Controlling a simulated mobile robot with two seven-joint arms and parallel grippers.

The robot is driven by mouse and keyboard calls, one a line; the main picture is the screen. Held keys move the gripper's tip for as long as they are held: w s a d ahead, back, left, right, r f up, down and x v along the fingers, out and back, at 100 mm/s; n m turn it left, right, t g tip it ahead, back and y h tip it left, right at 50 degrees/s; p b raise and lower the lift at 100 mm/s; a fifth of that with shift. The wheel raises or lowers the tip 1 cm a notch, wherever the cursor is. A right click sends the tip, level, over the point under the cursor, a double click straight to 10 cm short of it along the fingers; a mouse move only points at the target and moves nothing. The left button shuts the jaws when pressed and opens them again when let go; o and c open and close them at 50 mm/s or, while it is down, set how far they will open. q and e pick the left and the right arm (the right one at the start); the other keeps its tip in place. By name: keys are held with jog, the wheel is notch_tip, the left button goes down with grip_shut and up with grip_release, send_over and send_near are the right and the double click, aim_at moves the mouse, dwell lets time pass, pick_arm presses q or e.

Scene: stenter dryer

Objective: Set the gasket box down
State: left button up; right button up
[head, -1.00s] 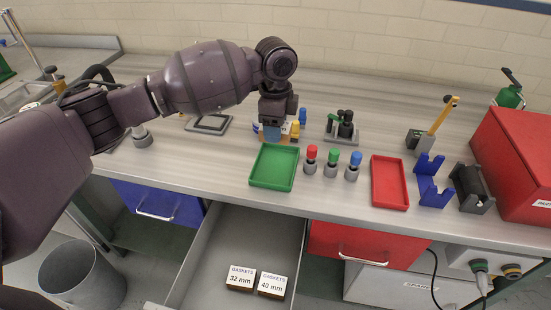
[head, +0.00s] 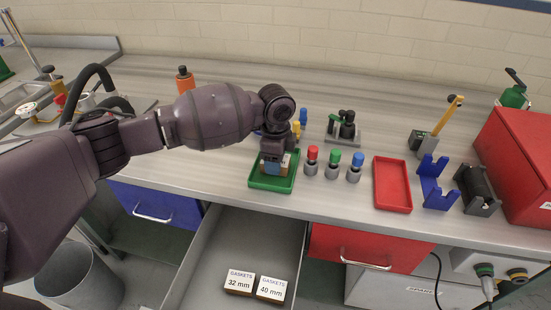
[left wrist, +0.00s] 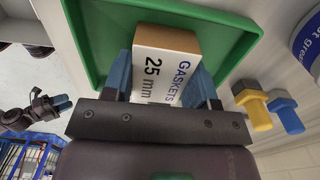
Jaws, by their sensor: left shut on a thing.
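The gasket box (left wrist: 165,62), white-topped with brown sides and marked "GASKETS 25 mm", is between the blue fingers of my left gripper (left wrist: 163,78). In the head view the left gripper (head: 274,165) points down over the green tray (head: 270,185), shut on the box, which is mostly hidden. The box is within the tray's outline in both views; I cannot tell whether it touches the tray's floor. What looks like my right gripper (left wrist: 48,106) shows small at the left of the left wrist view, its jaws unclear.
An open grey drawer (head: 215,255) below holds gasket boxes marked 32 mm (head: 239,281) and 40 mm (head: 271,289). Red (head: 311,161), green (head: 332,165) and blue-topped (head: 354,168) pieces stand just right of the green tray. A red tray (head: 392,185) lies farther right.

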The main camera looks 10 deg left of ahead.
pick_arm(q)
jog(key=shift+f, duration=0.1)
jog(key=o, duration=0.9)
notch_tip(320, 180, up, 12)
jog(key=shift+r+p, duration=0.2)
jog(key=shift+p, duration=0.6)
